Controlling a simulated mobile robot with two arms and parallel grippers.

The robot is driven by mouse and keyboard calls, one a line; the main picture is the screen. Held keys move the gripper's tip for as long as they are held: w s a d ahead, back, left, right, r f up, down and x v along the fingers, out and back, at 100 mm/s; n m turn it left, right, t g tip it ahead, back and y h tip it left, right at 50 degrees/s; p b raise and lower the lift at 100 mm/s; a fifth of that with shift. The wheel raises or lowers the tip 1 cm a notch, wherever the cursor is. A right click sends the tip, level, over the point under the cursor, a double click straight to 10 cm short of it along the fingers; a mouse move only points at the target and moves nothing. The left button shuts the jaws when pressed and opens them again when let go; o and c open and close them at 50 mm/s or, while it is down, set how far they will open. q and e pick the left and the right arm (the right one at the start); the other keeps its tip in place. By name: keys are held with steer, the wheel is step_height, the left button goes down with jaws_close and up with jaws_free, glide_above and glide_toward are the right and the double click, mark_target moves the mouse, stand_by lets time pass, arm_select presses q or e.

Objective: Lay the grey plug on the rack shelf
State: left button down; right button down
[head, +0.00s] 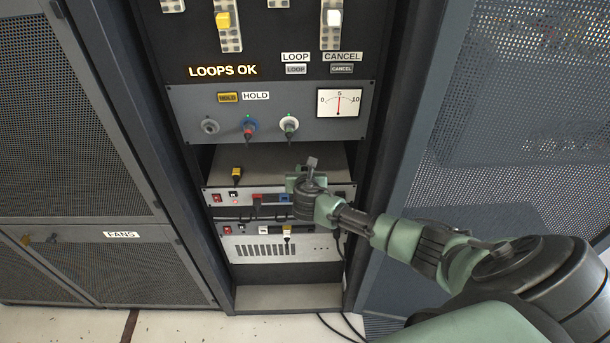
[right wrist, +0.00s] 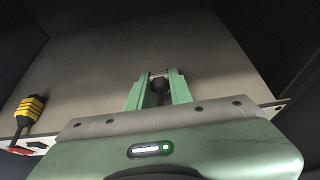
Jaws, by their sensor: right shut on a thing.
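My right gripper (head: 308,172) is at the rack shelf (head: 270,160), over the right half of its front part. It is shut on a dark grey piece, the grey plug (head: 312,162), which shows as a small stub above the fingers. In the right wrist view the two green fingers (right wrist: 158,86) close around the plug (right wrist: 159,85), and the bare shelf (right wrist: 150,50) spreads behind them. I cannot tell whether the plug touches the shelf. My left gripper is not in view.
A yellow-and-black plug (head: 236,173) is at the shelf's front left; it also shows in the right wrist view (right wrist: 30,107). Units with switches and plugs (head: 270,230) are below. The shelf's middle is clear.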

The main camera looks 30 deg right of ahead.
stand_by(0.3)
steer(key=c, duration=1.2)
jaws_free()
steer(key=v, duration=0.8)
steer(key=s+a+f+m+g+y, duration=0.15)
steer(key=s+f+m, duration=0.3)
steer(key=f, duration=0.55)
steer(key=s+f+m+g+y, duration=0.1)
steer(key=s+f+m+g, duration=0.15)
steer(key=s+f, duration=0.5)
steer(key=s+a+f+m+g+y, duration=0.1)
steer(key=s+f+m, duration=0.35)
steer(key=f, duration=0.75)
steer(key=s+a+f+m+g+y, duration=0.1)
steer(key=s+a+f+m, duration=0.2)
steer(key=s, duration=0.8)
steer(key=s+a+f+m+g+y, duration=0.1)
steer(key=s+a+f+m+g, duration=0.1)
steer(key=s+f+m, duration=0.5)
steer(key=s+a+f+m+g+y, duration=0.1)
steer(key=s+a+f+m, duration=0.4)
steer(key=s, duration=1.1)
steer(key=shift+a+f+m+g, duration=0.1)
steer(key=shift+f+m+g, duration=0.1)
steer(key=shift+m+g, duration=0.2)
